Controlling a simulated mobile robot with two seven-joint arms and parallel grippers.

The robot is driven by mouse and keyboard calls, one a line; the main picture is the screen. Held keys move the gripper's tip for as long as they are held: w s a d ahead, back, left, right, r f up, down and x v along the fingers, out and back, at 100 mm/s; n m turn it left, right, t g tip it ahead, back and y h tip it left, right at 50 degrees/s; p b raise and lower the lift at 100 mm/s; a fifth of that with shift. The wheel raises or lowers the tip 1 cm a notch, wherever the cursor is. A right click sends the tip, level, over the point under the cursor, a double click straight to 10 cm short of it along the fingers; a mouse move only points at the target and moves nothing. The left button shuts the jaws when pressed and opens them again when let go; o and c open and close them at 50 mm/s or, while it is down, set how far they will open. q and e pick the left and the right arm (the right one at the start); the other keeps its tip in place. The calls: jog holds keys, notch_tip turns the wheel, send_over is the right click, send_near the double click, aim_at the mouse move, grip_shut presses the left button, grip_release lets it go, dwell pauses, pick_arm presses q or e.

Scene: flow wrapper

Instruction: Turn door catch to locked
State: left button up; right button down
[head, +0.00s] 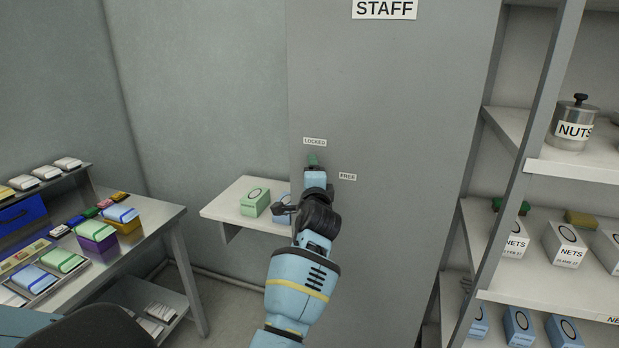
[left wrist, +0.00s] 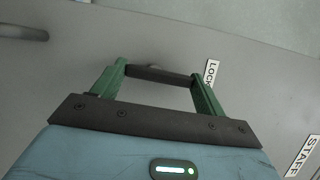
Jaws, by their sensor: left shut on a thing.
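The grey door (head: 400,90) stands upright with a LOCKED label (head: 315,142) and, lower and to the right, a FREE label (head: 347,177). My left gripper (head: 313,160) is at the door just below the LOCKED label and hides the catch in the head view. In the left wrist view my left gripper (left wrist: 160,80) has its green fingers on either side of the dark bar of the catch (left wrist: 160,76) and is shut on it. The LOCKED label (left wrist: 210,72) shows partly behind the right finger. The catch's exact angle is hard to tell. My right gripper is not in view.
A small shelf (head: 225,212) with a green box (head: 255,202) is left of my forearm. A rack (head: 575,172) with boxes and a NUTS jar (head: 573,125) stands at the right. A workbench (head: 165,220) with packs is at the left.

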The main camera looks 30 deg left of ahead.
pick_arm(q)
jog(key=shift+n, duration=0.3)
dwell(0.4)
jog(key=o, duration=1)
jog(key=shift+s, duration=0.1)
jog(key=shift+v, duration=3.85)
